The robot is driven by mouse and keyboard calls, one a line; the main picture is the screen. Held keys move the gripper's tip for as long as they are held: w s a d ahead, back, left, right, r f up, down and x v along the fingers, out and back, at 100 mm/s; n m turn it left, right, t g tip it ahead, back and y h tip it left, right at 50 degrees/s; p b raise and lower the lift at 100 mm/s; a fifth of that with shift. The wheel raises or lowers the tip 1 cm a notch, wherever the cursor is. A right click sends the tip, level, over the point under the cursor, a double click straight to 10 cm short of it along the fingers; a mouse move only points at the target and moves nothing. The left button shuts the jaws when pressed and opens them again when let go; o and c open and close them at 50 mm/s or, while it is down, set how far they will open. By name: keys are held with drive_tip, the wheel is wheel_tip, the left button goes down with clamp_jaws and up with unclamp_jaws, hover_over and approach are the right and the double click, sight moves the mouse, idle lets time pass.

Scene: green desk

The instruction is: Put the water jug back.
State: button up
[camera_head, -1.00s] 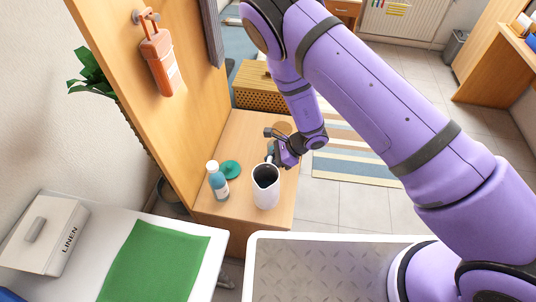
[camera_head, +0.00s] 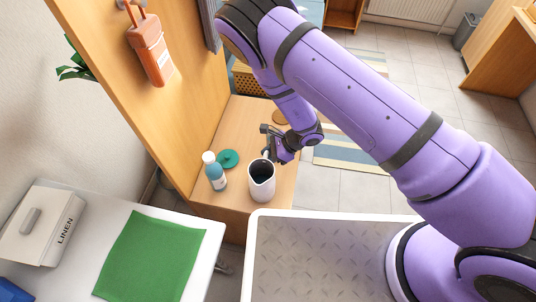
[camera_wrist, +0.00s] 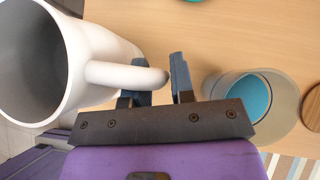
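The white water jug (camera_head: 262,185), dark inside, stands upright on the wooden surface (camera_head: 238,125). My gripper (camera_head: 267,153) is at its far side, low beside the jug. In the wrist view the jug (camera_wrist: 85,55) fills the left side, and its handle (camera_wrist: 115,74) reaches toward my gripper (camera_wrist: 160,80). The fingers are apart, with the handle's outer end between them. The right finger is very close to the handle; whether both fingers press on it cannot be told.
A blue bottle with a white cap (camera_head: 214,172) and a green disc (camera_head: 228,158) are left of the jug. A grey cup, blue inside (camera_wrist: 245,97), and a brown disc (camera_wrist: 312,106) are right of my gripper in the wrist view. A wooden panel (camera_head: 150,100) borders the surface's left.

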drive_tip(key=shift+o, duration=1.3)
drive_tip(key=shift+r, duration=0.1)
drive_tip(key=v, duration=1.2)
drive_tip(key=s+d+r+n+g, duration=0.1)
drive_tip(key=d+r+n, duration=0.25)
drive_tip(key=r, duration=1.15)
drive_tip(key=s+d+r+n+g, duration=0.15)
drive_tip(key=r+n, duration=0.35)
drive_tip(key=r, duration=1.1)
drive_tip(key=s+d+r+n+t+h, duration=0.8)
drive_tip(key=s+d+r, duration=0.8)
drive_tip(key=d+r, duration=0.3)
drive_tip(key=shift+s+d+t+h, duration=0.3)
drive_tip(key=shift+d+t+h, duration=0.2)
drive_tip(key=shift+d, duration=0.15)
